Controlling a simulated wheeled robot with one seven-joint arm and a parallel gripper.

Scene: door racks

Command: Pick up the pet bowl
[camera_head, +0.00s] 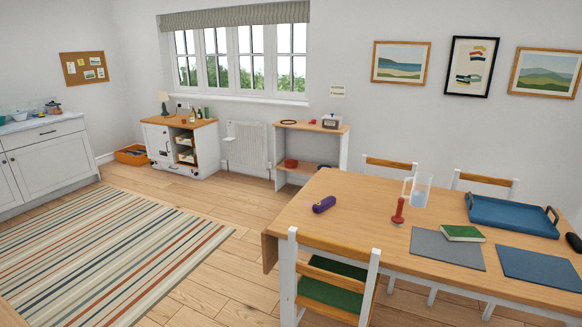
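A small red, round, bowl-like thing (291,163) sits on the lower shelf of the white and wood shelf unit (343,152) by the back wall. It looks like the pet bowl, but it is too small to be sure. It stands upright near the shelf's left side, with nothing seen touching it. My gripper is not in view.
A wooden table (352,195) fills the right, with chairs (330,268) around it. A striped rug (110,250) lies at left. A white cabinet (205,150) and radiator (246,146) stand left of the shelf unit. Bare floor (225,202) lies between rug and table.

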